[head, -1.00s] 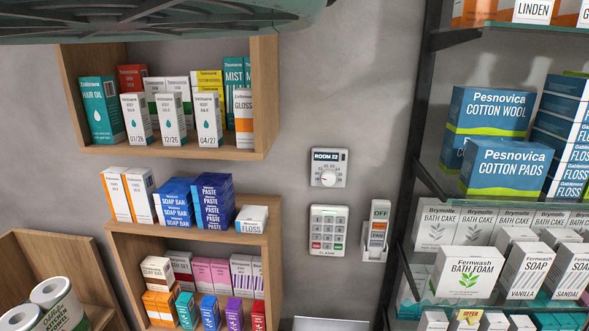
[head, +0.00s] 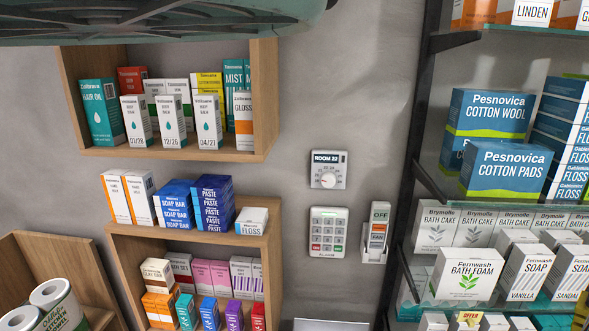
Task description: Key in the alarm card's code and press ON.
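The alarm keypad (head: 328,232) is a small white panel on the grey wall, with rows of keys, a red key at lower left and a green one at lower right. Its key labels and display are too small to read. A white holder (head: 374,254) beside it on the right carries a small upright piece with an OFF label (head: 379,213) and orange and white bands. I cannot make out a card with a code. The teal part across the top is mine. My gripper's fingers are not in view.
A thermostat marked ROOM 22 (head: 329,169) is above the keypad. Wooden shelves (head: 268,100) with boxes stand left, glass shelves (head: 470,203) with boxes right. A pale edge (head: 330,325) shows at the bottom.

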